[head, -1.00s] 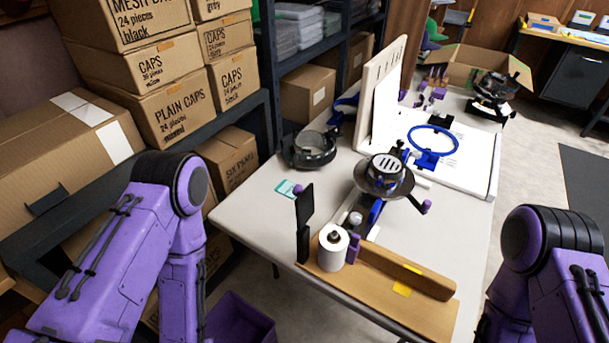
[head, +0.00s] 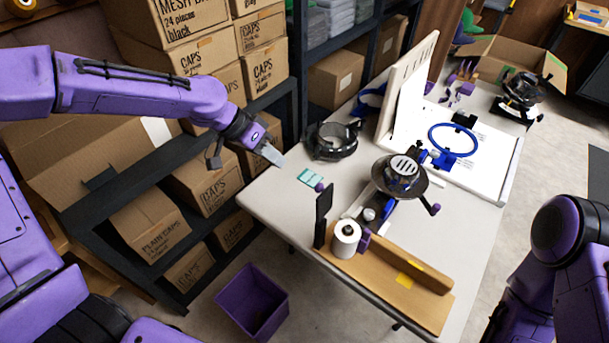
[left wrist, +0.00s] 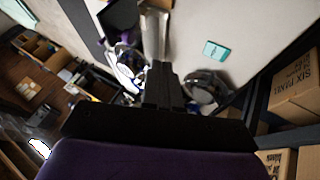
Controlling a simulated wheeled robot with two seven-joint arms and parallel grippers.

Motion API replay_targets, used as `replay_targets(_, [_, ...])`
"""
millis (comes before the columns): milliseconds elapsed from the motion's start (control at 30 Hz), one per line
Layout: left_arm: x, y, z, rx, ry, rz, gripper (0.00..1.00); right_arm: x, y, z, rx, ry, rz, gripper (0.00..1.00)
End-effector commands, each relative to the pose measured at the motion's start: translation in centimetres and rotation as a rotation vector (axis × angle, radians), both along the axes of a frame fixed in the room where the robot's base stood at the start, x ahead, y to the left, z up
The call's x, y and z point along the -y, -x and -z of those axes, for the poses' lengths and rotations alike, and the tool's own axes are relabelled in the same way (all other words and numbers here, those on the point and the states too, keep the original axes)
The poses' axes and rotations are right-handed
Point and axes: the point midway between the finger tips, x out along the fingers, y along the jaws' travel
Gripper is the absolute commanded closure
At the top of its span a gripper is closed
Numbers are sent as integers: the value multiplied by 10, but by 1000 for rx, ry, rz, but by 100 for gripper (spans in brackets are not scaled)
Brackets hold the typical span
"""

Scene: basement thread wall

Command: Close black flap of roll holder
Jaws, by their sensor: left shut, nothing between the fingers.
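The black flap (head: 323,215) stands upright at the left end of the roll holder's wooden base (head: 400,285). A white roll (head: 345,240) stands upright just right of the flap. My left gripper (head: 273,155) is shut and empty by the table's left edge, up and left of the flap and apart from it. In the left wrist view its shut fingers (left wrist: 155,35) point toward the top of the picture. A dark panel beside them there may be the flap, but I cannot tell. My right gripper is out of view; only part of its arm shows at the right.
A teal card (head: 310,177) lies on the white table (head: 275,205) near the flap. A black round fixture (head: 332,140) and a cap press (head: 400,175) stand behind. Shelved boxes (head: 207,185) are close to my left arm. A purple bin (head: 252,300) sits on the floor.

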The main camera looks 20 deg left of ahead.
Motion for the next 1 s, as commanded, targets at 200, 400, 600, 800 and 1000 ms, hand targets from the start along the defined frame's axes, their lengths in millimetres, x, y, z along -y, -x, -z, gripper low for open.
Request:
replay_targets(200, [27, -10, 40, -6, -1, 0, 100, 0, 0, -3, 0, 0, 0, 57])
replay_targets(400, [57, -5, 47, -3, -2, 3, 100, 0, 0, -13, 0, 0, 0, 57])
replay_targets(600, [72, -1, 48, -1, -2, 0, 100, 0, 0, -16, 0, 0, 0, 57])
replay_targets(800, [73, -1, 49, -2, -1, -2, 100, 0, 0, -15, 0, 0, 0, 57])
replay_targets(1000, [73, -1, 48, 0, -5, -3, 100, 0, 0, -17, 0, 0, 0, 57])
